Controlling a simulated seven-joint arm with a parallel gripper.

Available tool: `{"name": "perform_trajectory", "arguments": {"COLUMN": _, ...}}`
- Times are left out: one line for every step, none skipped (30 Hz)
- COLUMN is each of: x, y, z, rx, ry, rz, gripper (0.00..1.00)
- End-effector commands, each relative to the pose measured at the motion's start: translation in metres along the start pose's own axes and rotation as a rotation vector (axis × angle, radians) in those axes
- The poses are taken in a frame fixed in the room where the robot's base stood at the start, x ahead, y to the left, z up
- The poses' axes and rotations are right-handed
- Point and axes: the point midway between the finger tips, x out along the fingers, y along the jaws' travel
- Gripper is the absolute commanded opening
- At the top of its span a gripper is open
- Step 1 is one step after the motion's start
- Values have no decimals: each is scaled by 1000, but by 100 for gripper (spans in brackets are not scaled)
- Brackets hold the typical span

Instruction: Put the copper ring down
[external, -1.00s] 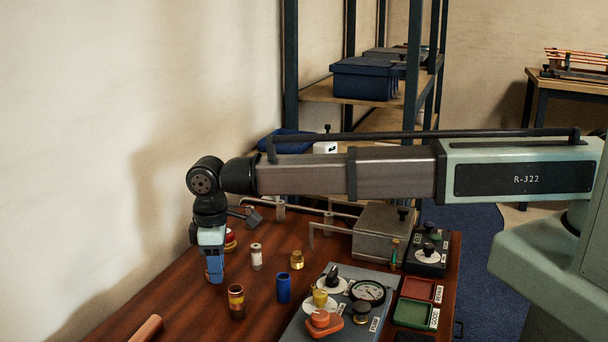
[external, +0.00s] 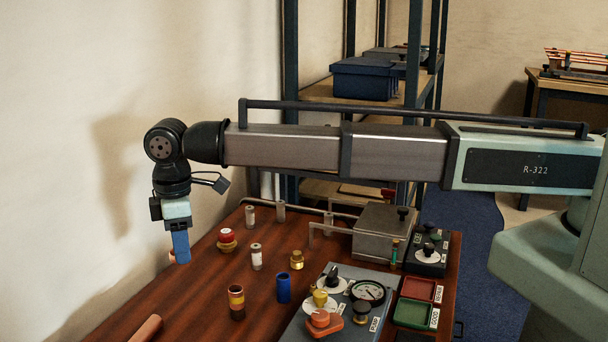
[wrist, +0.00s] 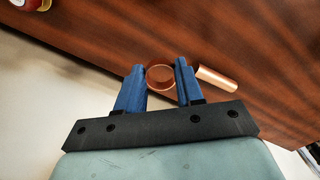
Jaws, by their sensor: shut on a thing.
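My gripper (wrist: 162,82) has blue fingers and is shut on a copper ring (wrist: 160,75), which shows between the fingertips in the wrist view. In the external view my gripper (external: 181,258) points down at the left edge of the table, seemingly above the surface. Only a small copper-coloured bit of the ring (external: 172,254) shows there beside the finger. The rest of it is hidden.
A copper tube (external: 146,328) lies at the table's front left; it also shows in the wrist view (wrist: 215,78). A red-topped piece (external: 227,238), a banded brown cylinder (external: 237,302), a blue cylinder (external: 283,288) and a brass fitting (external: 297,260) stand to the right.

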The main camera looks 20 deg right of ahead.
Motion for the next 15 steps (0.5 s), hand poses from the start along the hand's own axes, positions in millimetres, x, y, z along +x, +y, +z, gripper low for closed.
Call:
{"name": "perform_trajectory", "arguments": {"x": 0, "y": -6, "z": -9, "rx": -26, "ry": 0, "rz": 0, "gripper": 8}}
{"name": "perform_trajectory", "arguments": {"x": 0, "y": -8, "z": -12, "rx": -37, "ry": 0, "rz": 0, "gripper": 8}}
{"name": "perform_trajectory", "arguments": {"x": 1, "y": -11, "z": -14, "rx": -49, "ry": 0, "rz": 0, "gripper": 8}}
{"name": "perform_trajectory", "arguments": {"x": 2, "y": -12, "z": -15, "rx": -56, "ry": 0, "rz": 0, "gripper": 8}}
{"name": "perform_trajectory", "arguments": {"x": 4, "y": -13, "z": -16, "rx": -60, "ry": -1, "rz": 0, "gripper": 8}}
{"name": "perform_trajectory", "arguments": {"x": 7, "y": -14, "z": -16, "rx": -64, "ry": -1, "rz": 0, "gripper": 8}}
{"name": "perform_trajectory", "arguments": {"x": 10, "y": -14, "z": -16, "rx": -65, "ry": -1, "rz": 0, "gripper": 8}}
{"name": "perform_trajectory", "arguments": {"x": 14, "y": -14, "z": -16, "rx": -65, "ry": -1, "rz": 0, "gripper": 8}}
{"name": "perform_trajectory", "arguments": {"x": 20, "y": -14, "z": -16, "rx": -65, "ry": -1, "rz": 0, "gripper": 8}}
{"name": "perform_trajectory", "arguments": {"x": 25, "y": -14, "z": -16, "rx": -64, "ry": -1, "rz": 0, "gripper": 8}}
{"name": "perform_trajectory", "arguments": {"x": 30, "y": -14, "z": -16, "rx": -64, "ry": -2, "rz": -1, "gripper": 8}}
{"name": "perform_trajectory", "arguments": {"x": 36, "y": -14, "z": -16, "rx": -64, "ry": -2, "rz": -1, "gripper": 8}}
{"name": "perform_trajectory", "arguments": {"x": 41, "y": -14, "z": -16, "rx": -64, "ry": -2, "rz": -1, "gripper": 8}}
{"name": "perform_trajectory", "arguments": {"x": 46, "y": -14, "z": -16, "rx": -64, "ry": -1, "rz": 0, "gripper": 8}}
{"name": "perform_trajectory", "arguments": {"x": 52, "y": -14, "z": -16, "rx": -63, "ry": -1, "rz": 0, "gripper": 8}}
